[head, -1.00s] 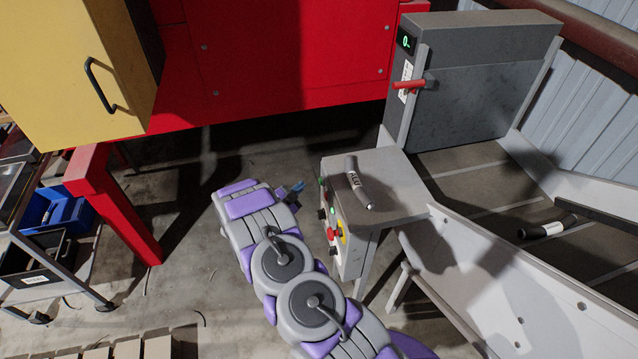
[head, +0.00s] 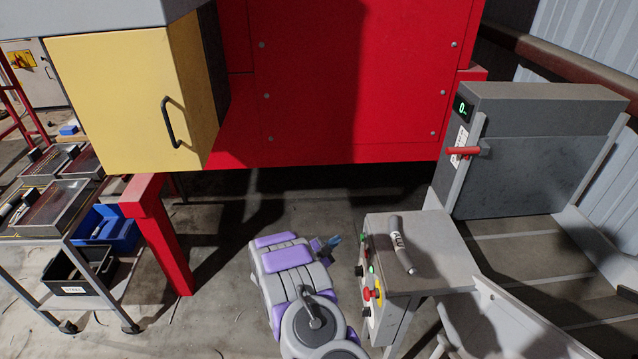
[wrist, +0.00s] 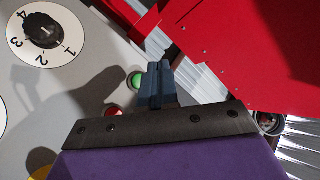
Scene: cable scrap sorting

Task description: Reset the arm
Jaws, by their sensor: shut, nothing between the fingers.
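My purple and grey arm reaches up from the bottom of the head view, with my gripper (head: 326,243) at its far end, just left of the control box (head: 378,285). In the wrist view my gripper (wrist: 160,86) shows as two dark blue fingers lying side by side, shut and empty. Behind the fingers are the box's green button (wrist: 134,81) and red button (wrist: 113,111). A numbered dial (wrist: 45,33) is at the upper left of that view. I cannot tell how far the fingers are from the panel.
A grey cable piece (head: 402,244) lies on top of the control box. A red machine (head: 340,80) with a yellow cabinet (head: 125,95) fills the back. A cart with bins (head: 75,275) stands left.

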